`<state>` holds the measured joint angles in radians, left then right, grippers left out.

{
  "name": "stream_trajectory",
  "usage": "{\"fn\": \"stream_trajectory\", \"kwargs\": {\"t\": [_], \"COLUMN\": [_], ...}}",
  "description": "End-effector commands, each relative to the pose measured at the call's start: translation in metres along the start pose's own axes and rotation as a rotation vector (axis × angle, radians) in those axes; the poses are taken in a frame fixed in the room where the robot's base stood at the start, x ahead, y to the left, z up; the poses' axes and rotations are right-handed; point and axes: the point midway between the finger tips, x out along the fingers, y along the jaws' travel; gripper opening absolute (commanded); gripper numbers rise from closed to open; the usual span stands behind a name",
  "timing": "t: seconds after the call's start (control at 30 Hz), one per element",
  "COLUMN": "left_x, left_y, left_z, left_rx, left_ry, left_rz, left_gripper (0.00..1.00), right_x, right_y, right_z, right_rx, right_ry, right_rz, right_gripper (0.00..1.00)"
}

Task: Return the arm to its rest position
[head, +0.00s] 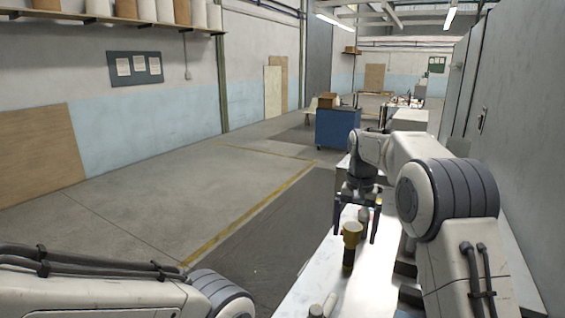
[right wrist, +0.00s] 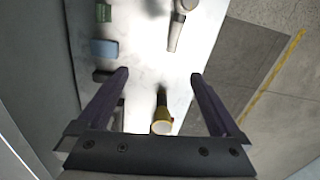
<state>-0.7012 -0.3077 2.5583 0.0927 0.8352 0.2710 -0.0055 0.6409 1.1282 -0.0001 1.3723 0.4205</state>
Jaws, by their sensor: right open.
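My right arm reaches forward over a white table (head: 345,290) in the head view. My right gripper (head: 357,236) hangs down over it with two dark fingers spread apart. In the right wrist view the gripper (right wrist: 160,75) is open with nothing held.
In the right wrist view a blue block (right wrist: 103,49), a green block (right wrist: 103,13) and a pale long item (right wrist: 177,32) lie on the table. A grey wall (head: 520,120) stands close at right. A blue cabinet (head: 338,130) is farther off. Open floor (head: 190,190) lies left.

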Motion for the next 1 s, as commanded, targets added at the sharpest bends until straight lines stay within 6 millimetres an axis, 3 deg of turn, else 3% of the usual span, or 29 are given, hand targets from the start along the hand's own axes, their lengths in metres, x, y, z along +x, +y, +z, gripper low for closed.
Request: {"fn": "stream_trajectory", "kwargs": {"t": [0.5,1.0], "left_x": [0.013,0.021], "left_y": [-0.001,-0.002], "left_z": [0.0,0.001], "left_rx": [-0.035,-0.023], "left_ry": [0.0,0.0], "left_rz": [0.0,0.0], "left_gripper": [1.0,1.0], "right_x": [0.079,0.153], "right_y": [-0.072,-0.109], "right_z": [0.025,0.067], "right_rx": [-0.152,-0.272], "right_ry": [-0.004,-0.004], "right_rz": [0.002,0.002], "right_gripper": [1.0,1.0]}}
